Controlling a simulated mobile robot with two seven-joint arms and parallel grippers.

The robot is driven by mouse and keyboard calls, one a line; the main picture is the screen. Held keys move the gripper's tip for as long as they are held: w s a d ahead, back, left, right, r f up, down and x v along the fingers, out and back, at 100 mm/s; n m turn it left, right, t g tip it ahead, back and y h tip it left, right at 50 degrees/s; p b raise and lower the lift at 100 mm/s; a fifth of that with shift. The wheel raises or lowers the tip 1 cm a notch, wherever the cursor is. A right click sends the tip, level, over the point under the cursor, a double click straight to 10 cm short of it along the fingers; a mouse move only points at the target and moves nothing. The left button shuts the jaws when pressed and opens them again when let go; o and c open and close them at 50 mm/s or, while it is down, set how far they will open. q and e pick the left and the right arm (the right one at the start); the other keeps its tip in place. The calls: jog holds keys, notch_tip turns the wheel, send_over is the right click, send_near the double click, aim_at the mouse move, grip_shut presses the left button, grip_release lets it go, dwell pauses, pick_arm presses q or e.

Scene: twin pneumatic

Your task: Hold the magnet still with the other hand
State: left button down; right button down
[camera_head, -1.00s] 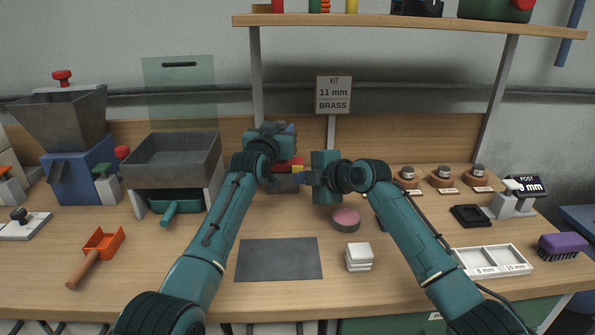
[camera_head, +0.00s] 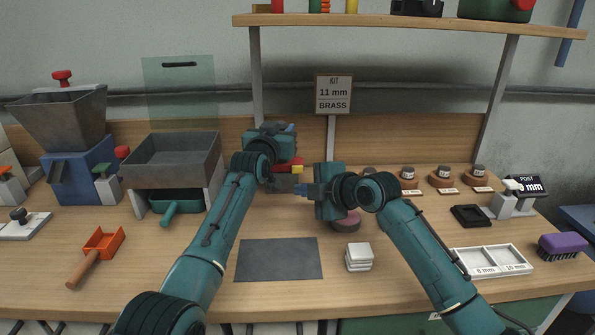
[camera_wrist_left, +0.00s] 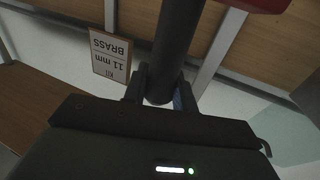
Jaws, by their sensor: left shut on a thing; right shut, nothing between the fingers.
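My left gripper (camera_wrist_left: 158,90) is shut around a dark round rod (camera_wrist_left: 180,35) in the left wrist view. A red part (camera_wrist_left: 258,4) shows at the top edge there. In the head view, a red piece with a yellow block (camera_head: 297,169) and a dark block (camera_head: 284,184) sits just right of the left gripper. I take the rod and red piece to be the magnet, though the left hand partly hides it. My right gripper (camera_head: 300,190) is shut and empty, pointing left, its tips close beside the dark block. I cannot tell whether they touch.
A pink-topped round pad (camera_head: 347,222) lies partly under the right gripper. A grey mat (camera_head: 279,260) and white stacked tiles (camera_head: 359,257) lie in front. A grey hopper tray (camera_head: 171,158) stands left. A shelf (camera_head: 410,21) spans above.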

dwell(0.4)
pick_arm(q)
jog(key=c, duration=1)
grip_release()
jog(key=shift+c, duration=0.2)
